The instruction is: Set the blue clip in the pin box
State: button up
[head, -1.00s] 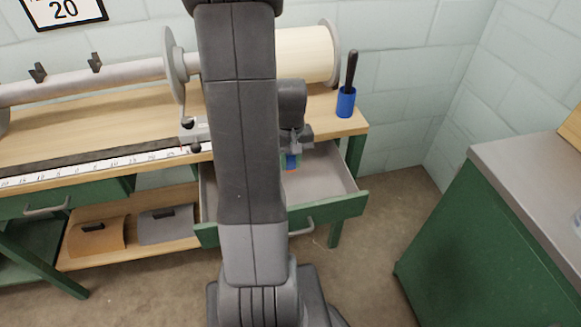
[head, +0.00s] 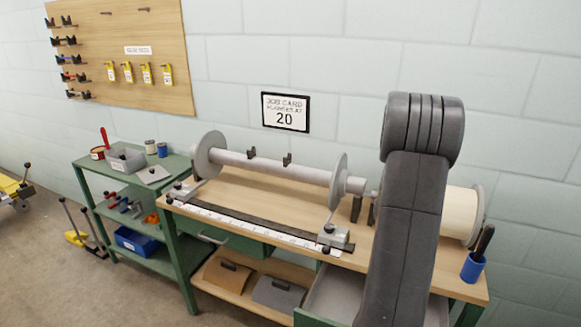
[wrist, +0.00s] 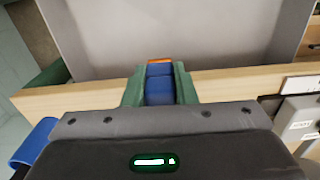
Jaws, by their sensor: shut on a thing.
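In the wrist view my gripper (wrist: 159,88) is shut on the blue clip (wrist: 159,90), which has an orange end. The clip sits between the two green fingers, with the grey interior of the open drawer (wrist: 200,30) behind it. In the head view my arm hides the gripper and the clip. A small grey open box (head: 125,161) stands on the green cart at the left; it may be the pin box, but its label is too small to read.
The workbench (head: 260,195) carries a roller, a ruler and a blue cup (head: 472,268) with a dark-handled tool. The drawer (head: 335,292) stands open at its front. The green cart (head: 88,172) also holds spools and a red-handled tool.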

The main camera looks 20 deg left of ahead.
aim_at(133, 168)
jog(key=j+u, duration=0.2)
jog(key=u, duration=0.2)
jog(key=j+u, duration=0.2)
jog(key=u, duration=0.2)
jog(key=i+j+u, duration=0.1)
jog(key=j+u, duration=0.3)
jog(key=i+j+u, duration=0.15)
jog(key=u, duration=0.2)
jog(key=i+j+u, duration=0.2)
jog(key=u, duration=0.2)
jog(key=i+j+u, duration=0.2)
jog(key=u, duration=0.15)
jog(key=i+j+u, duration=0.15)
jog(key=i, duration=0.25)
jog(key=i+j+u, duration=0.15)
jog(key=i, duration=0.25)
jog(key=i+j+u, duration=0.1)
jog(key=i, duration=0.3)
jog(key=i+j+z, duration=0.1)
jog(key=i+z, duration=0.15)
jog(key=z, duration=0.15)
jog(key=i+j+z, duration=0.2)
jog(key=z, duration=0.15)
jog(key=i+j+z, duration=0.2)
jog(key=z, duration=0.2)
jog(key=i+j+z, duration=0.15)
jog(key=j+z, duration=0.25)
